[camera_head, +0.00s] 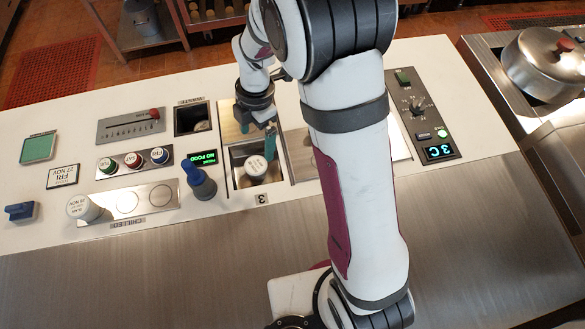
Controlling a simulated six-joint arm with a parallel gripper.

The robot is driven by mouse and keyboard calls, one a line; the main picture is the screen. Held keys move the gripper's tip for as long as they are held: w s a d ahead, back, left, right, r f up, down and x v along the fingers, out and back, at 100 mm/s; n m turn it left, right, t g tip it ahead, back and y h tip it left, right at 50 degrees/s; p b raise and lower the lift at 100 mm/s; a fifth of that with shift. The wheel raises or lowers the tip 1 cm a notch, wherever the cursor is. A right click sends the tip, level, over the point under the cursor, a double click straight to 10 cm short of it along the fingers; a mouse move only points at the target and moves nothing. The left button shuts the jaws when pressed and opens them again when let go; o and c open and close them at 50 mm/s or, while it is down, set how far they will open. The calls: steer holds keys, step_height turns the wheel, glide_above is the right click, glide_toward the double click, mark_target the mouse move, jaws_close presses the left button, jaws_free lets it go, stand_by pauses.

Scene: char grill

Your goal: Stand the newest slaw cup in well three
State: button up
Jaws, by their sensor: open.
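A white cup with a printed lid (255,166) stands in the open steel well (247,184), whose front edge has a "3" tag (261,198). My gripper (258,143) is open just above and behind that cup, its teal fingers apart. I cannot tell whether a finger touches the cup. A second white cup (84,207) with a dated label stands at the left end of a steel strip (160,196). The label on the cup in the well is too small to read.
A blue-handled probe (197,178) stands left of the well by a "NO FOOD" display (200,158). Green, red and blue round buttons (133,160), a slider panel (130,125) and a date card (62,176) lie left. A "3 C" display (439,151) is right.

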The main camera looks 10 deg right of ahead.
steer(key=s+d+r+m, duration=0.3)
steer(key=s+r+m, duration=0.55)
steer(key=m, duration=0.25)
steer(key=s+d+r+m, duration=0.1)
steer(key=s+r+m, duration=0.1)
steer(key=s+m, duration=0.5)
steer(key=s+d+r+m, duration=0.2)
steer(key=s+m, duration=0.5)
steer(key=m, duration=0.4)
steer(key=shift+s+r+t+y, duration=0.15)
steer(key=shift+r+t+y, duration=0.15)
steer(key=shift+r, duration=0.05)
steer(key=shift+c, duration=0.3)
